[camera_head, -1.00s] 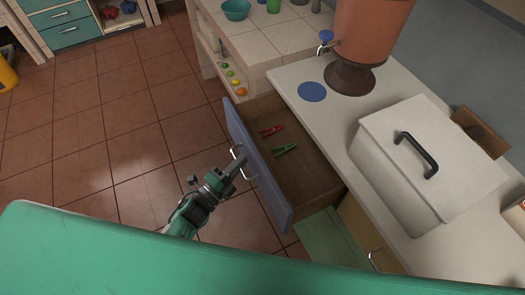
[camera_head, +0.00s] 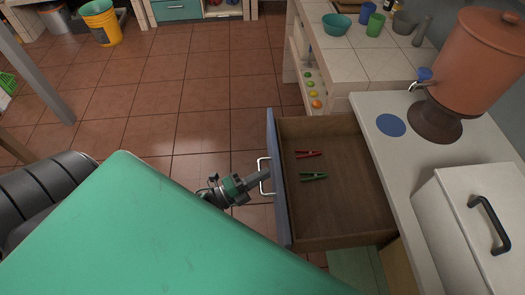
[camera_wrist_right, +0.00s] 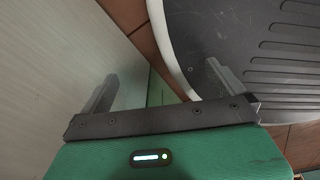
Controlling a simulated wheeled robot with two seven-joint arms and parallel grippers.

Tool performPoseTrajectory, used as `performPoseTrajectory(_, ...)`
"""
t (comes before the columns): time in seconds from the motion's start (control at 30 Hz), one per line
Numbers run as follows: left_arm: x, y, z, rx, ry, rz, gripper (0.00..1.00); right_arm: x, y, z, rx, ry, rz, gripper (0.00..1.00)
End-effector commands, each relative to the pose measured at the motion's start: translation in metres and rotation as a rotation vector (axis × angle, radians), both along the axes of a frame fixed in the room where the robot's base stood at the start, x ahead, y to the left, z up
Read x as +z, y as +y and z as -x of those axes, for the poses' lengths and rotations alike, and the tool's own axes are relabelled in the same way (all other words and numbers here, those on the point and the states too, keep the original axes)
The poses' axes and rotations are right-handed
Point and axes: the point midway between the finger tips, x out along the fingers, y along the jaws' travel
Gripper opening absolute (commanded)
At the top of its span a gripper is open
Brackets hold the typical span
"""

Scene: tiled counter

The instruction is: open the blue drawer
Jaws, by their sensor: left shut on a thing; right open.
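The blue drawer (camera_head: 277,187) is pulled out from the counter, its wooden inside visible from above in the head view. A red clothespin (camera_head: 308,154) and a green clothespin (camera_head: 313,176) lie in it. My left gripper (camera_head: 262,177) is shut on the drawer's pale metal handle (camera_head: 264,168), on the drawer's outer face. My right gripper (camera_wrist_right: 160,90) shows in the right wrist view with its two fingers wide apart and nothing between them. The right gripper is not visible in the head view.
The white counter (camera_head: 405,155) to the right holds a clay water dispenser (camera_head: 478,65) and a white lidded box (camera_head: 470,220). A tiled counter (camera_head: 375,62) with bowl and cups stands behind. Open tiled floor (camera_head: 190,115) lies left of the drawer.

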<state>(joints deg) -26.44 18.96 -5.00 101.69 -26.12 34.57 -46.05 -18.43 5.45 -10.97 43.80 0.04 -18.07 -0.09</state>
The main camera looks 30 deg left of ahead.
Motion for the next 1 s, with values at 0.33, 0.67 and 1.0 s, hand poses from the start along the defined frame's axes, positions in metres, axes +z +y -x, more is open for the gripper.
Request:
performPoseTrajectory(0.33,-0.001,0.0,0.0,0.001,0.001,0.0,0.32,0.0,0.015,0.004,-0.005,0.003,-0.016,1.0)
performPoseTrajectory(0.67,-0.005,0.007,0.012,0.001,0.003,-0.001,0.32,-0.004,0.015,0.001,-0.006,0.003,-0.016,1.0)
performPoseTrajectory(1.0,-0.018,0.042,0.07,0.001,0.006,-0.002,0.32,-0.007,0.003,-0.026,-0.002,-0.021,-0.002,1.0)
